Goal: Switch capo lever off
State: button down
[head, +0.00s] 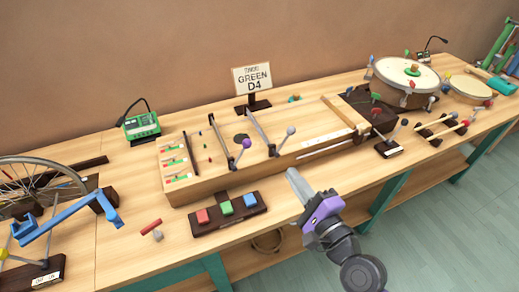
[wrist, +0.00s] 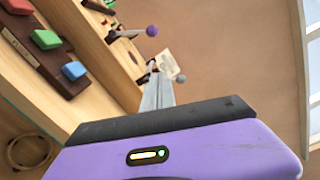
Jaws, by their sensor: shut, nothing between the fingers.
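A long wooden string box (head: 215,183) lies on the bench, with two metal bars across its top. A lever with a purple ball (head: 246,143) sits at the front end of the left bar. A lever with a grey ball (head: 291,130) sits at the right bar. Neither is labelled, so I cannot tell which is the capo lever. My gripper (head: 291,173) is shut and empty, in front of the box and below the grey ball, apart from both levers. In the wrist view the purple ball (wrist: 152,31) and grey ball (wrist: 181,78) show beyond the fingers.
A dark block with red, green and blue buttons (head: 228,223) stands in front of the box. A sign reading "TUNE: GREEN D4" (head: 252,78) stands behind it. A green tuner (head: 141,125) is at left, a drum (head: 403,78) at right. Bare bench lies right of the buttons.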

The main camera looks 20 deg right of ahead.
jog(key=w+a+p, duration=0.2)
jog(key=w+p, duration=0.1)
jog(key=w, duration=0.2)
jog(key=w+a+r+p, duration=0.1)
jog(key=w+a+p, duration=0.1)
jog(key=w, duration=0.3)
jog(key=shift+w+r+p, duration=0.25)
jog(key=shift+w+p, duration=0.1)
jog(key=shift+p, duration=0.05)
jog(key=shift+a, duration=0.1)
dwell(0.3)
